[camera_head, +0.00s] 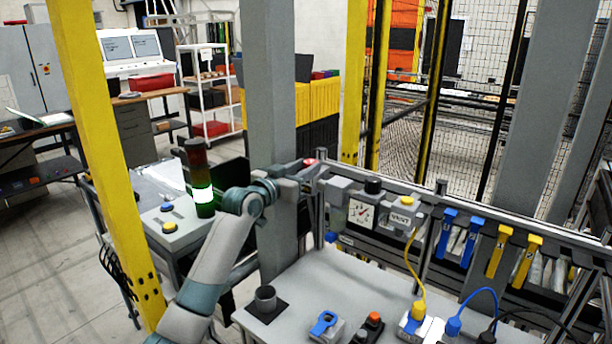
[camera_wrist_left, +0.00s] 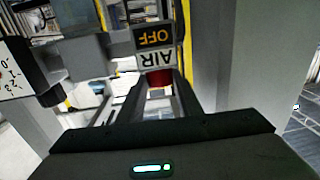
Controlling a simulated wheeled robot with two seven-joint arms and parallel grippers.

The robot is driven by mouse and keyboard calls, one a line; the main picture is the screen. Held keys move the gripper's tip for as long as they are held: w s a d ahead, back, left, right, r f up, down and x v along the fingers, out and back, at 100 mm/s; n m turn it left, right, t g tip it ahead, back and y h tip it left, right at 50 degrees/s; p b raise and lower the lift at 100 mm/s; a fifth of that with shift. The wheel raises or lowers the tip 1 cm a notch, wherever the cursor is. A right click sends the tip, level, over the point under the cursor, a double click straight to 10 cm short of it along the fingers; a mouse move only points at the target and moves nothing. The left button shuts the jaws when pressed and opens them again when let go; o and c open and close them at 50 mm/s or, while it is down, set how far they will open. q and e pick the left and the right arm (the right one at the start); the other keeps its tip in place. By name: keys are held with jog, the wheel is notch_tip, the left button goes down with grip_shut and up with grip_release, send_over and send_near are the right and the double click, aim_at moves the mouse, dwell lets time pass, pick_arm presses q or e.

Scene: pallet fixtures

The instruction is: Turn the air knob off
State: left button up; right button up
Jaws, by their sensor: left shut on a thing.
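The red air knob (camera_wrist_left: 160,77) sits between the fingertips of my left gripper (camera_wrist_left: 158,88) in the left wrist view. The gripper is shut on it. An upside-down AIR label (camera_wrist_left: 157,60) and a black OFF label (camera_wrist_left: 155,37) with yellow letters show just beyond the knob. In the head view, a bit of the red knob (camera_head: 309,162) shows at the tip of my left gripper (camera_head: 303,172), at the left end of the rail. The gripper hides much of the knob there. My right gripper is not in view.
A pressure gauge (camera_head: 361,213) with a black knob (camera_head: 373,186) stands close to the right of the gripper. Blue and yellow handled pieces hang along the rail. Below, the grey table (camera_head: 350,280) holds plugs and cables. A grey post (camera_head: 268,80) rises right behind my left arm.

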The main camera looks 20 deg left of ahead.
pick_arm(q)
jog(key=shift+a+m+g+h+b, duration=0.15)
jog(key=shift+m+g+h+b, duration=0.15)
jog(key=shift+m+h+b, duration=0.35)
jog(key=o, duration=0.8)
jog(key=shift+c, duration=0.2)
jog(key=shift+o, duration=1.4)
jog(key=shift+w, duration=0.15)
